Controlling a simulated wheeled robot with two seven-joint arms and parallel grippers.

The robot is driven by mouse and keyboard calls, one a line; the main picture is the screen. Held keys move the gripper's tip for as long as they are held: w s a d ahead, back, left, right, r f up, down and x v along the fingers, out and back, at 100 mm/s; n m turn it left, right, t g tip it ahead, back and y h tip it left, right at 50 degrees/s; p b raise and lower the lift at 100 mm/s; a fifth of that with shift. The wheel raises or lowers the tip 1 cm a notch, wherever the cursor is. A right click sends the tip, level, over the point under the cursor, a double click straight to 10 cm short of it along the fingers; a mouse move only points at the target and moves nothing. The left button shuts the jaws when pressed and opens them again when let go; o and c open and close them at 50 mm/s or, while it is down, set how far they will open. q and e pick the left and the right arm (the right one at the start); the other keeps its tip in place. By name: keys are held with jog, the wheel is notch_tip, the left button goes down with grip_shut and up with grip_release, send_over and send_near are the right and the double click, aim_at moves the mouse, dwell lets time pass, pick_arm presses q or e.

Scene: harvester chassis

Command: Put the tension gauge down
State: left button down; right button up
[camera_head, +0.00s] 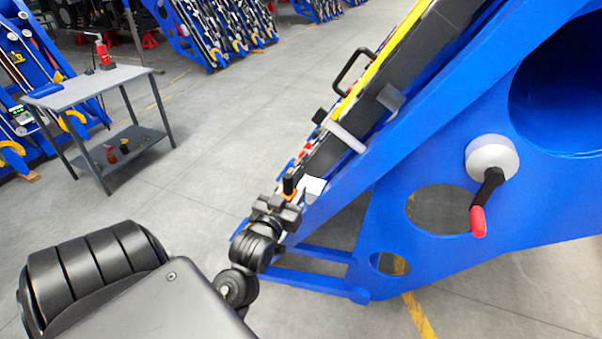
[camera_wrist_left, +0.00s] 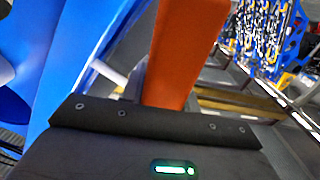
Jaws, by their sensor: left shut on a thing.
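My left gripper (camera_head: 284,208) is at the lower end of the sloping blue chassis frame (camera_head: 400,135). It is shut on an orange body, which appears to be the tension gauge (camera_wrist_left: 184,55). In the left wrist view the orange body rises from behind the gripper's dark housing. In the head view a small orange and black part (camera_head: 290,188) shows at the gripper, beside a white patch (camera_head: 313,185). The fingertips and most of the gauge are hidden, and I cannot tell whether the gauge touches the frame. My right gripper is not in view.
A grey two-level table (camera_head: 95,84) stands at the left, with a red tool (camera_head: 103,52) and a blue item (camera_head: 47,90) on top. Small items sit on its lower shelf. A red-tipped crank (camera_head: 480,205) sticks out from the frame. The floor between table and frame is clear.

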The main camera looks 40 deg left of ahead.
pick_arm(q)
jog(key=shift+s+d, duration=0.25)
jog(key=shift+s, duration=0.4)
